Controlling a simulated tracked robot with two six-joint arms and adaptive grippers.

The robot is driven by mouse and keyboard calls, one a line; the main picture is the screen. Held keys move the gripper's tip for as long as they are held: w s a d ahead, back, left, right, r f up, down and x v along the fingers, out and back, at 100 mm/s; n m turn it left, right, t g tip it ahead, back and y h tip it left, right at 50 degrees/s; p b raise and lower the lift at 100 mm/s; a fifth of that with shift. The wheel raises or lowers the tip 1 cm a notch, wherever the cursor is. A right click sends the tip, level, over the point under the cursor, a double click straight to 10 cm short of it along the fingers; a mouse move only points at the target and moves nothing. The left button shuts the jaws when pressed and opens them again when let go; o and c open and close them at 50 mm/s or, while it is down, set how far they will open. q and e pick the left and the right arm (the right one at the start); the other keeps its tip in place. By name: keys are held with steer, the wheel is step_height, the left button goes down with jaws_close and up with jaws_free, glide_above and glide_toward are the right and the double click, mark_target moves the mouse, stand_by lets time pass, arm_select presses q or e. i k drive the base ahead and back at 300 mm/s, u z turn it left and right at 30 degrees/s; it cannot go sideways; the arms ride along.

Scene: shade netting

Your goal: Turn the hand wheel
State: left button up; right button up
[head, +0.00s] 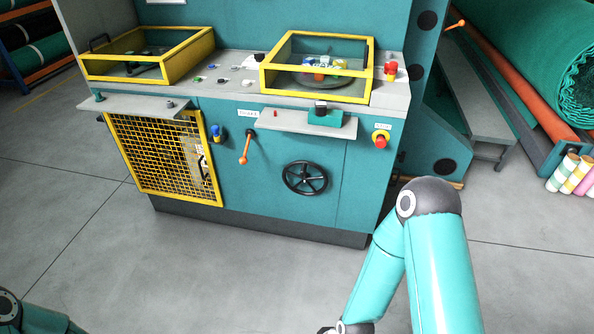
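The hand wheel (305,179) is a dark spoked wheel on the teal front panel of the machine, at the middle of the head view. It shows whole, with nothing in front of it. My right arm comes up from the lower right, its teal links bent, well apart from the wheel. Only a part of my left arm shows at the bottom left corner, and my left gripper is not in view.
Above the wheel a small shelf (273,122) sticks out. An orange lever (245,148) hangs to its left, and a red button (380,141) sits to its right. A yellow mesh guard (147,158) stands further left. Grey floor (215,270) in front is clear.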

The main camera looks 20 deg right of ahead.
mark_target(306, 177)
steer(key=u, duration=0.1)
steer(key=i, duration=1)
steer(key=z, duration=0.1)
